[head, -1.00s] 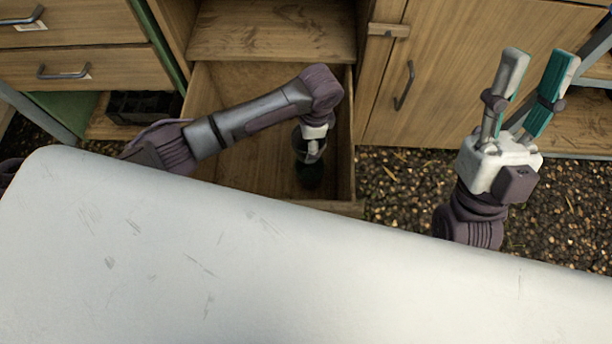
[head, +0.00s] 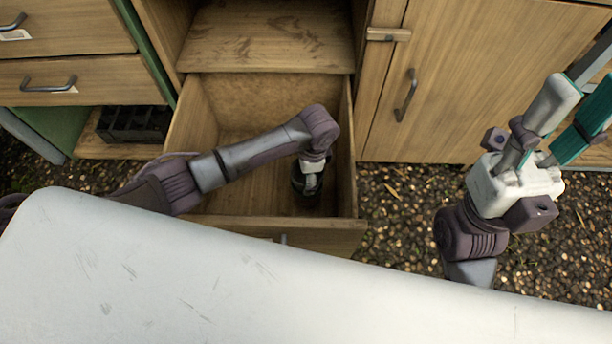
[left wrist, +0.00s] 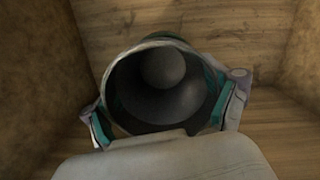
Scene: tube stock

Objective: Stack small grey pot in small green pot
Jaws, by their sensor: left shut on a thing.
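My left gripper (head: 312,178) is shut on a dark pot (head: 302,189), low inside the open wooden drawer. In the left wrist view the pot (left wrist: 137,103) shows from above, with a dark grey inside, a rounder, lighter grey base and a dull grey-green rim. The teal fingertips grip it at both sides. The frames do not clearly show whether this is one pot or two nested, nor whether its bottom touches the drawer floor. My right gripper (head: 583,98) is empty and open, its fingers raised and apart at the right, well away from the drawer.
The open drawer (head: 232,202) has walls close around my left gripper; its floor looks otherwise bare. An empty shelf (head: 265,45) is above it. A closed cabinet door (head: 460,85) is to the right. A black crate (head: 135,124) stands at the left. Gravel (head: 395,210) covers the ground.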

